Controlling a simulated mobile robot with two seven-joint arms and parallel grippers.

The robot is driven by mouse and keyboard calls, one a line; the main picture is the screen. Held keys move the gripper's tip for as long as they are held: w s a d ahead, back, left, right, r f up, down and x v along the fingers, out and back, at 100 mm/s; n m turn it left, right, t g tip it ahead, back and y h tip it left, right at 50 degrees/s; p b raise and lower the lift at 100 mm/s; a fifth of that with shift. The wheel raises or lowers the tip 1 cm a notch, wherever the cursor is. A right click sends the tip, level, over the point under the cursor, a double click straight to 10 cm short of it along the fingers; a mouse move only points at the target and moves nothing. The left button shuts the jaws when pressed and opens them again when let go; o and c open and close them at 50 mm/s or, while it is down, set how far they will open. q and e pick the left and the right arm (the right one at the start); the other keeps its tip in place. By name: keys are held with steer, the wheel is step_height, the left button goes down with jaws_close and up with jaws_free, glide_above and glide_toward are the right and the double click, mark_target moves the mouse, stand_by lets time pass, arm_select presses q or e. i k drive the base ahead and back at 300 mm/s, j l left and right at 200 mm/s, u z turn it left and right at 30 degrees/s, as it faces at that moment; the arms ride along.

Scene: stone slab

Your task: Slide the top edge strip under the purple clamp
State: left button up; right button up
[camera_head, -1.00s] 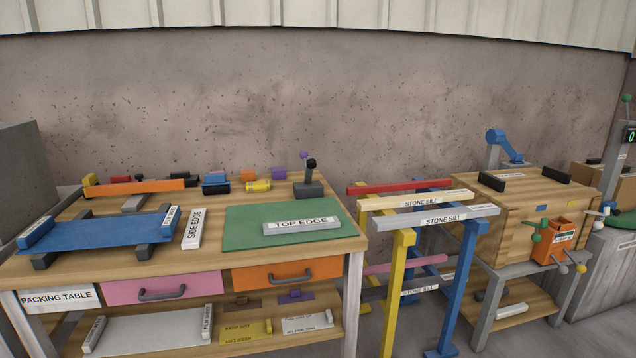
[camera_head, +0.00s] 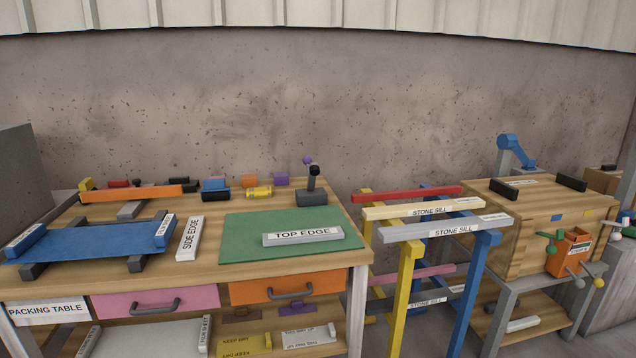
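The top edge strip (camera_head: 302,236) is a grey bar with a white "TOP EDGE" label. It lies flat on the green mat (camera_head: 240,232) at the right of the packing table. Behind the mat stands a clamp-like device (camera_head: 313,190) with a dark grey base and an upright black lever. A small purple knob (camera_head: 307,160) shows just above it; I cannot tell whether it is part of that device. The strip lies in front of the device, apart from it. Neither of my grippers is in view.
A side edge strip (camera_head: 188,239) and a blue sheet (camera_head: 92,244) on dark bars lie left of the mat. An orange bar (camera_head: 131,193) and small blocks sit at the back. A rack of stone sills (camera_head: 440,229) stands right of the table.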

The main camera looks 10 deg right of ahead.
mark_target(328, 233)
steer(key=i+l+u, duration=0.45)
steer(key=i+l, duration=0.85)
steer(key=l, duration=0.15)
